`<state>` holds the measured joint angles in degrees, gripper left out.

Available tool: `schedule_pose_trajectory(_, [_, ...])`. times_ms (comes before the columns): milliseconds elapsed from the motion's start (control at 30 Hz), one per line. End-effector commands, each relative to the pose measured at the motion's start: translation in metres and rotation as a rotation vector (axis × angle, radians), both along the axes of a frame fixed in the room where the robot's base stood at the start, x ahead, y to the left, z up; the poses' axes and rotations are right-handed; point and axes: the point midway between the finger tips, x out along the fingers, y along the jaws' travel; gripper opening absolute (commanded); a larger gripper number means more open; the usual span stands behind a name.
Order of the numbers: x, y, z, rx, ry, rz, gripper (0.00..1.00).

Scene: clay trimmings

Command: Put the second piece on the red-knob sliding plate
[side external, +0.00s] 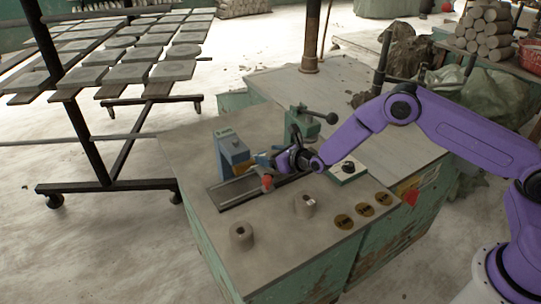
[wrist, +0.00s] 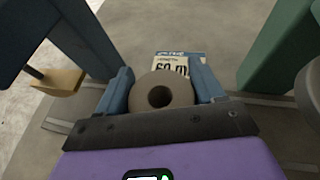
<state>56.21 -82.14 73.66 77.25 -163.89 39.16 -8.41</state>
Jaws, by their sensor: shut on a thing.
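My gripper (wrist: 162,80) is shut on a grey-brown clay piece (wrist: 162,93) with a round hole in its top; a blue finger is on each side of it. In the side view my gripper (side external: 264,160) is over the sliding rail, between the blue-grey block and the green stand, and the held piece is mostly hidden. The red knob (side external: 267,182) of the sliding plate shows just below and in front of it. I cannot tell whether the piece touches the plate. Two similar clay pieces, one at front left (side external: 241,237) and one further right (side external: 305,207), stand on the bench.
A blue-grey block (side external: 233,152) stands left of my gripper. A green stand (side external: 299,122) with a black-ball lever is behind it. The front bench top is mostly clear.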

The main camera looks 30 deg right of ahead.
Motion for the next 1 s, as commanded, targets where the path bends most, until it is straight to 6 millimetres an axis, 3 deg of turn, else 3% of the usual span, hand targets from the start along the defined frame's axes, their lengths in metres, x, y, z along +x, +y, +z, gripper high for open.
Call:
schedule_pose_trajectory(233, [0.0, 0.0, -0.002, 0.001, -0.002, 0.0, 0.27])
schedule_pose_trajectory(267, [0.0, 0.0, -0.002, 0.0, 0.0, 0.0, 0.77])
schedule_pose_trajectory(300, [0.0, 0.0, -0.002, 0.0, 0.0, 0.0, 0.9])
schedule_pose_trajectory(333, [0.0, 0.0, -0.002, 0.0, 0.0, 0.0, 0.93])
schedule_pose_trajectory(700, [0.0, 0.0, 0.001, 0.0, 0.0, 0.0, 0.93])
schedule_pose_trajectory(1000, [-0.032, -0.009, 0.015, -0.001, 0.001, -0.001, 0.93])
